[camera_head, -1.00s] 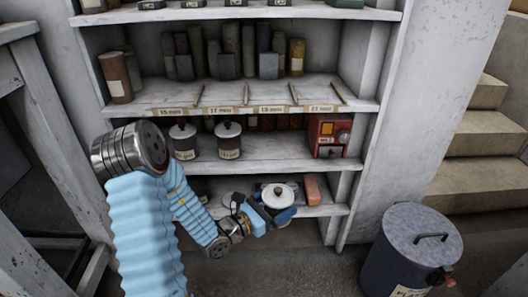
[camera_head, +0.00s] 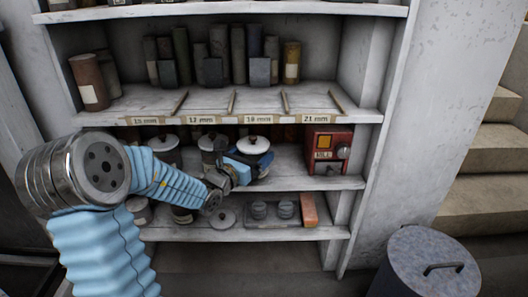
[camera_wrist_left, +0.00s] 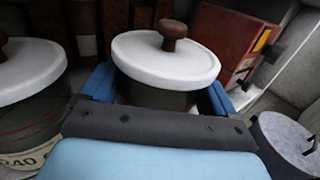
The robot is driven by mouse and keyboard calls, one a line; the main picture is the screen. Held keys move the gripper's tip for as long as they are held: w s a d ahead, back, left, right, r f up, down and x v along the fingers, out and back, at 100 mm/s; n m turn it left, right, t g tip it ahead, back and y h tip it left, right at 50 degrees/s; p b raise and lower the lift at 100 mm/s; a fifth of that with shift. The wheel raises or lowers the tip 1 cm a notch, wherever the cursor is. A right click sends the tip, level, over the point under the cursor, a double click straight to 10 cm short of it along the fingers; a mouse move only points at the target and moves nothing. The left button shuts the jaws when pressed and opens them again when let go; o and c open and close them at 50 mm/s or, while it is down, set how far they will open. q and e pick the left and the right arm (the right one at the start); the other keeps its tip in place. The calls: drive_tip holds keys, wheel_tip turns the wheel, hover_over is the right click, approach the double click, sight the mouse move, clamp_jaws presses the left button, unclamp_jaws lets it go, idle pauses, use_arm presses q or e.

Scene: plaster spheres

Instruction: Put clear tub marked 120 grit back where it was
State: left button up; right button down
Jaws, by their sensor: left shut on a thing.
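A tub with a white lid and dark knob (camera_head: 254,145) is in my left gripper (camera_head: 248,162), at the middle shelf (camera_head: 290,180). In the left wrist view the tub (camera_wrist_left: 165,60) sits upright between the blue fingers (camera_wrist_left: 160,98), its body dark grey under the lid. Its label is not visible, so I cannot read its marking. I cannot tell whether its base touches the shelf. Two similar lidded tubs (camera_head: 165,143) (camera_head: 212,142) stand to its left; the nearer one in the left wrist view (camera_wrist_left: 28,85) has a partly readable "240" label. My right gripper is not in view.
A red box marked MILL (camera_head: 327,150) stands to the right of the held tub. The lower shelf holds a tray (camera_head: 262,222) with two grey jars and an orange brick (camera_head: 309,210). A shelf board with size labels (camera_head: 230,118) runs above. A lidded metal drum (camera_head: 430,265) stands at lower right.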

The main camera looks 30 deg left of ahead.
use_arm(q)
drive_tip(key=shift+w, duration=0.9)
drive_tip(key=w, duration=0.4)
drive_tip(key=shift+w+d, duration=0.1)
drive_tip(key=shift+d, duration=0.05)
drive_tip(key=shift+f, duration=0.7)
drive_tip(key=shift+f, duration=0.15)
drive_tip(key=o, duration=1)
drive_tip(key=shift+s+b, duration=0.2)
drive_tip(key=shift+b, duration=0.1)
drive_tip(key=shift+c, duration=0.2)
drive_tip(key=shift+r, duration=0.2)
drive_tip(key=s, duration=1.2)
drive_tip(key=shift+a, duration=0.25)
drive_tip(key=shift+f, duration=0.1)
